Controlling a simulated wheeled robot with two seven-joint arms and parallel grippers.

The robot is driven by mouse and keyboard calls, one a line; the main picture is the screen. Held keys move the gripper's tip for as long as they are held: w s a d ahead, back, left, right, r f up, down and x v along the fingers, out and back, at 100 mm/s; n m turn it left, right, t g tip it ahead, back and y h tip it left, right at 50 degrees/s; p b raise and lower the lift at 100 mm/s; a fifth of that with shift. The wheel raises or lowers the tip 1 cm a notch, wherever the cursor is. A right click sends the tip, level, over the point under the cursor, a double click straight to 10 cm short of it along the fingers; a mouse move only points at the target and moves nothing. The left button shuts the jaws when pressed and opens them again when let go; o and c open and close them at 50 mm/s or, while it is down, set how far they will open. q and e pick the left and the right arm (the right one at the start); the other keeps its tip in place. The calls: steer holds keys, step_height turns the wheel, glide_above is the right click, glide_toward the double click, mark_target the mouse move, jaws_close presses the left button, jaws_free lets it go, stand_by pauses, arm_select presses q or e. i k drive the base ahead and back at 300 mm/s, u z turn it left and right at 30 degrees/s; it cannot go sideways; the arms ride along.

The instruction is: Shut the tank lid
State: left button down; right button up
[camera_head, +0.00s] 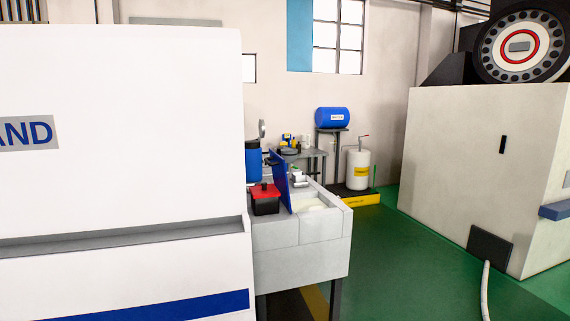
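A pale grey tank-like unit (325,228) on dark legs stands mid-picture, partly hidden behind the large white machine at left. Its top is open at the right, with a pale inside showing. A black box with a red lid (265,198) sits at the unit's front left, beside the blue panel. Neither of my grippers is in view.
A white machine (120,120) fills the left side. Another large machine (475,160) stands at right, with a hose on the floor before it. A blue drum (253,160), a blue tank (333,117) and a white canister (358,168) stand behind. The green floor (400,265) between is clear.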

mark_target(275, 180)
steer(key=z, duration=0.8)
steer(key=i, duration=1.15)
steer(key=u, duration=0.15)
